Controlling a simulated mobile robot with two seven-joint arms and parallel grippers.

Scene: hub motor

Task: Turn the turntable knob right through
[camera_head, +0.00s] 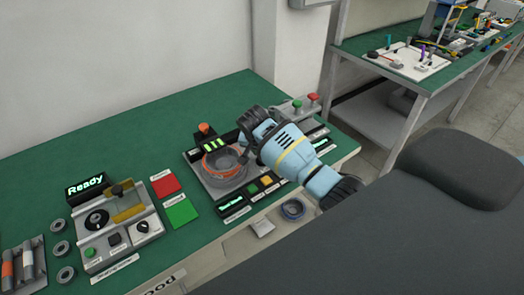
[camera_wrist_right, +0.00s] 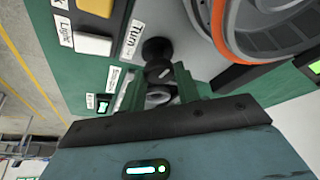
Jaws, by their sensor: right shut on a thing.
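The turntable (camera_head: 222,175) carries an orange-rimmed hub motor ring (camera_head: 223,160) on the green table; part of the ring (camera_wrist_right: 260,35) shows at the top right of the right wrist view. The dark turntable knob (camera_wrist_right: 158,50) stands beside the label "Turn". My right gripper (camera_wrist_right: 158,78) is at the knob, its two fingers closed around it. In the head view my right arm reaches in from the right, and its gripper (camera_head: 246,145) is by the turntable's right side; the fingertips and knob are hidden there. My left gripper is not in view.
A fixture with a lit "Ready" display (camera_head: 87,185) stands at the left. Red (camera_head: 165,185) and green (camera_head: 182,212) pads lie between it and the turntable. Button boxes (camera_head: 298,105) stand behind my right arm.

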